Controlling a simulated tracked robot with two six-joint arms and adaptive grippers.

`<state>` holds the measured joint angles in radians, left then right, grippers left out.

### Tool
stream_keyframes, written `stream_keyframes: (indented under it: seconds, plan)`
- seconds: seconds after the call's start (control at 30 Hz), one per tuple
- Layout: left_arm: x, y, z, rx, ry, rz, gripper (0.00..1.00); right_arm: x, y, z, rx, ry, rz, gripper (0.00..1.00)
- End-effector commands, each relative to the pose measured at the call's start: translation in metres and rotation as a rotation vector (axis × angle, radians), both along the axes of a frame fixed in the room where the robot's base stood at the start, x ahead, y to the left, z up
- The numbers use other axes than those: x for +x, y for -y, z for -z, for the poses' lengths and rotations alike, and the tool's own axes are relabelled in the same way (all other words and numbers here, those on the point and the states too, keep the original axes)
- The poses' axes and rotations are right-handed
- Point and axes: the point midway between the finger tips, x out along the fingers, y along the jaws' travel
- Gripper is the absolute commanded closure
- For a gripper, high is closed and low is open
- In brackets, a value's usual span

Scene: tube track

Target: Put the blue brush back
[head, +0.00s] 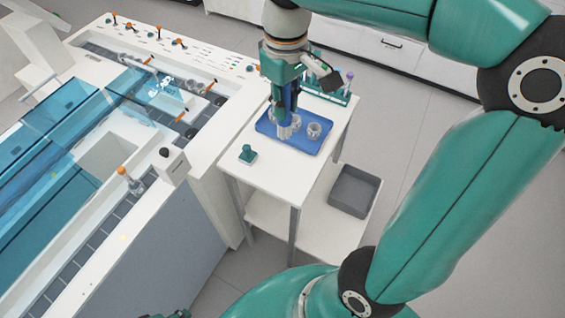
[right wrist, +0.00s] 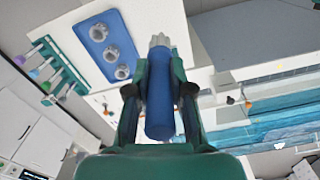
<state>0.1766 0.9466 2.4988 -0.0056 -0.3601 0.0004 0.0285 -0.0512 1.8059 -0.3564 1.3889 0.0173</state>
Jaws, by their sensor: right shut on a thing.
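My right gripper (head: 285,108) points down over the side table and is shut on the blue brush (right wrist: 160,105). The brush has a blue round handle and pale bristles at its end, and it hangs upright between the fingers. In the head view the bristles are over the blue tray (head: 264,125); I cannot tell whether they touch it. The tray also shows in the right wrist view (right wrist: 86,46). A small teal piece with a square base (head: 247,155) stands left of the tray. Only a sliver of what seems my left gripper (head: 178,314) shows at the bottom edge.
Grey ring-like parts (head: 314,130) lie in the tray. A teal rack (head: 325,92) with tubes stands behind it. A grey bin (head: 354,190) sits on the lower shelf. A machine with clear blue covers (head: 60,135) is at left. The white tabletop's front is mostly clear.

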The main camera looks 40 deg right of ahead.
Motion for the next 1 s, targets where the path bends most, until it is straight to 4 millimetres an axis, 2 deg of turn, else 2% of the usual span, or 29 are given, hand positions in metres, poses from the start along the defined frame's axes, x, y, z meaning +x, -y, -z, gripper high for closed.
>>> stream_keyframes:
  seconds: [0.03,0.2,0.4,0.5,0.73,0.9,1.0]
  plan:
    - [0.0,0.0,0.003,0.0,0.0,0.0,0.6,-0.001,0.0,0.015,0.0,-0.007,0.001,1.0]
    - [0.0,0.0,0.009,0.0,0.0,0.0,0.6,-0.001,0.0,0.062,0.0,-0.008,0.001,1.0]
    - [0.0,0.0,0.013,0.0,0.0,0.0,0.6,0.0,0.0,0.108,0.0,-0.006,0.002,1.0]
    - [0.0,0.0,0.014,0.0,0.0,0.0,0.6,0.0,0.0,0.122,-0.001,-0.003,0.0,1.0]
    - [0.0,0.0,0.015,0.0,0.0,0.0,0.6,0.001,0.0,0.139,0.0,-0.002,0.002,1.0]
    - [0.0,0.0,0.018,0.0,0.0,0.0,0.6,0.0,0.0,0.164,0.0,-0.003,0.001,1.0]
    - [0.0,0.0,0.019,0.0,0.0,0.0,0.6,0.0,0.0,0.172,0.0,-0.002,0.0,1.0]
